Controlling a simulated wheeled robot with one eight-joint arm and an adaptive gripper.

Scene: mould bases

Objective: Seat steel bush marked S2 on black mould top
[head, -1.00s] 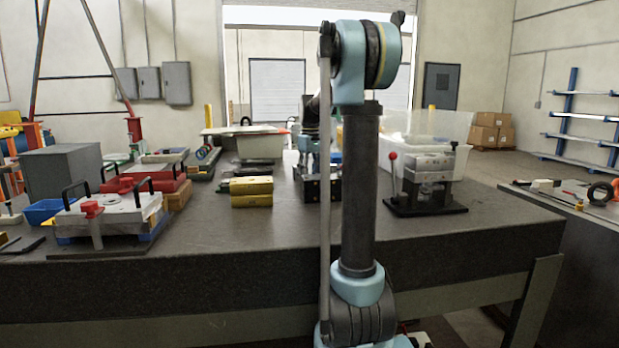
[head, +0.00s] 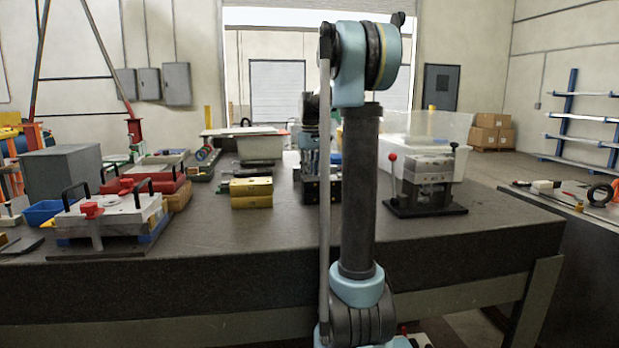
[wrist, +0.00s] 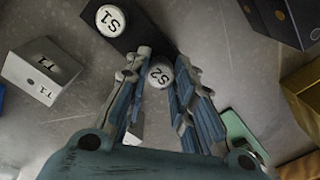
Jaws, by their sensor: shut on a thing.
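The steel bush marked S2 (wrist: 160,74) sits between the fingertips of my gripper (wrist: 162,72) in the wrist view, its label facing the camera. My gripper is shut on it. A dark block (wrist: 130,38) lies just beyond, with a bush marked S1 (wrist: 110,20) at its far end. A black block with copper-coloured round marks, seemingly the black mould top (wrist: 290,45), is at the upper right, apart from the gripper. In the head view my gripper (head: 312,165) is partly hidden behind my arm, near a black block (head: 311,190).
A yellow block (head: 251,192), a white mould (head: 115,212) and a press-like fixture (head: 428,185) stand on the dark bench (head: 250,260). A green piece (wrist: 240,132) lies near the right finger.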

